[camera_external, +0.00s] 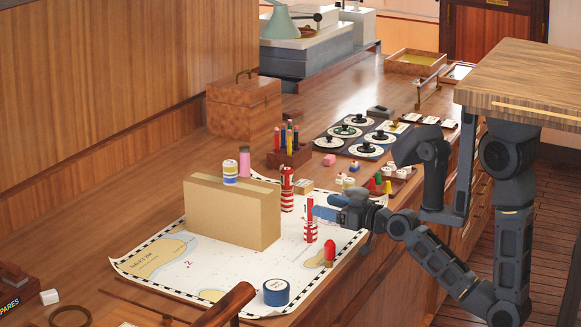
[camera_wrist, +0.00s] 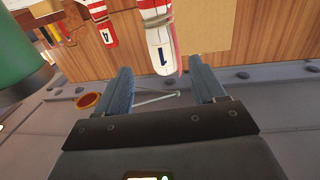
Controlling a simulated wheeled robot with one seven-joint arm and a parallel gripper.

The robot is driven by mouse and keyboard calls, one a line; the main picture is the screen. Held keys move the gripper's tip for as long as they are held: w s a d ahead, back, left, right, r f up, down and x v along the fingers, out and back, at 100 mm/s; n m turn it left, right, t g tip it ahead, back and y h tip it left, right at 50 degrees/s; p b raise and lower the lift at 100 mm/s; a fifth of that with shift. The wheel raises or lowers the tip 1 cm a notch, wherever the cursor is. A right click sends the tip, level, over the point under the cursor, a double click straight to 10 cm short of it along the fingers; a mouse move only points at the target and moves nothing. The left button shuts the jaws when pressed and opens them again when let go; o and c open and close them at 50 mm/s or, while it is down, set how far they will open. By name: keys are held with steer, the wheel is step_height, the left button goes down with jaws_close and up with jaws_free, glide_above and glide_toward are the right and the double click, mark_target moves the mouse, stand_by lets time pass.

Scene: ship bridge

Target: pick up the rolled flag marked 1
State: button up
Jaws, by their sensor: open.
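The rolled flag marked 1 (camera_wrist: 160,48) is a white roll with red bands and a dark 1 near its end. In the wrist view it lies just beyond my fingertips, roughly in line with the gap between them. My gripper (camera_wrist: 163,82) is open, with nothing between its fingers. A similar roll marked 4 (camera_wrist: 108,30) is to its left. In the external view two striped rolls stand upright by the cardboard box; the nearer roll (camera_external: 311,220) is right beside my gripper (camera_external: 320,206), the other roll (camera_external: 286,190) farther back. Their numbers are not readable there.
A red piece (camera_external: 330,252) and a blue tape roll (camera_external: 276,292) are nearby in front. A large green object (camera_wrist: 22,58) is close at left in the wrist view.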

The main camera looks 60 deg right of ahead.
mark_target(305, 200)
steer(key=w, duration=0.2)
steer(key=w+p, duration=0.1)
steer(key=w, duration=0.1)
steer(key=w+p, duration=0.1)
steer(key=w, duration=0.1)
steer(key=shift+w+r, duration=0.2)
steer(key=shift+r, duration=0.1)
steer(key=shift+w+f, duration=0.1)
steer(key=shift+w, duration=0.35)
steer(key=shift+c, duration=0.5)
jaws_close()
